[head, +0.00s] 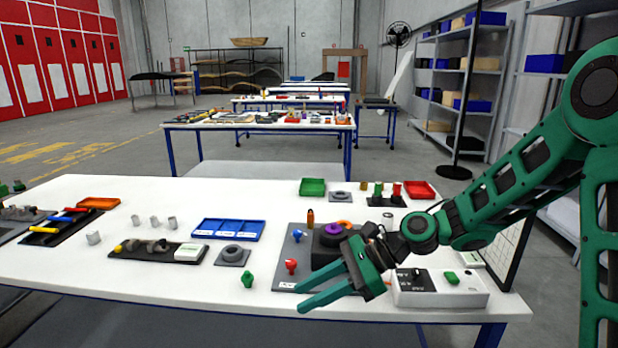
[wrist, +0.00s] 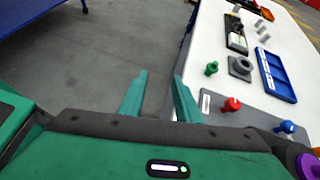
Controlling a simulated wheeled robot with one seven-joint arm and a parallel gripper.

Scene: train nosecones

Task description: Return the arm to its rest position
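My green gripper (head: 300,297) is at the front right of the white table (head: 140,281) in the head view, its fingers pointing left. The two fingers stand apart with nothing between them. In the wrist view my gripper (wrist: 159,78) is seen against the grey floor, beside the table's edge (wrist: 189,68). My green arm (head: 505,190) reaches in from the right, bent, with the gripper low and out in front. No separate object is held.
Near the gripper are a grey board (head: 285,250) with a red knob (head: 291,266) and purple disc (head: 332,234), a white control box (head: 440,290) and a green knob (head: 248,280). A blue tray (head: 228,230) lies farther left. A dark panel (head: 511,240) stands at the right.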

